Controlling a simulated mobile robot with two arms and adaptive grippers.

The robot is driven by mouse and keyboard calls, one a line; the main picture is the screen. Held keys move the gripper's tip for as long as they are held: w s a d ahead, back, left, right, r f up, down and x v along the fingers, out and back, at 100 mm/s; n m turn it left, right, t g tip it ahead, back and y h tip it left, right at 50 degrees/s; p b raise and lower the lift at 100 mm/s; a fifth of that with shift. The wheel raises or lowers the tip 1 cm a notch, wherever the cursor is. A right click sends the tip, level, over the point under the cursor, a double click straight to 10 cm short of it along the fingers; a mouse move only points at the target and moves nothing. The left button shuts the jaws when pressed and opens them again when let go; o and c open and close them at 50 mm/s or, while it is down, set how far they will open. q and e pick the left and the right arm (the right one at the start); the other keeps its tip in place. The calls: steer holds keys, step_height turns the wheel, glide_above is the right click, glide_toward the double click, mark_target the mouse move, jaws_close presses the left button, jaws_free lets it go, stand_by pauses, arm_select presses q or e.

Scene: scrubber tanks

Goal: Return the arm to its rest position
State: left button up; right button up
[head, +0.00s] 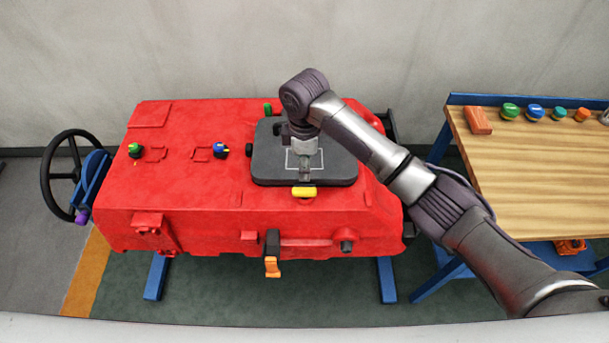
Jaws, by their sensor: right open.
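My right arm comes in from the lower right and reaches over the red scrubber tank machine (190,195). My right gripper (305,178) points down above the dark grey square lid (338,168), over its white outlined square. It is open, and I see nothing held between its fingers. A yellow latch (303,192) sits at the lid's front edge, close below the gripper in the picture. Whether the fingers touch the lid or latch I cannot tell. The wrist hides part of the lid's back. My left gripper is not in view.
A wooden workbench (540,170) with blue legs stands at right, bearing a reddish block (478,121) and several coloured caps. A black handwheel (62,175) is at the far left. An orange-tipped handle (272,266) hangs at the machine's front. A grey wall (200,50) closes the back.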

steer(key=shift+r, duration=0.9)
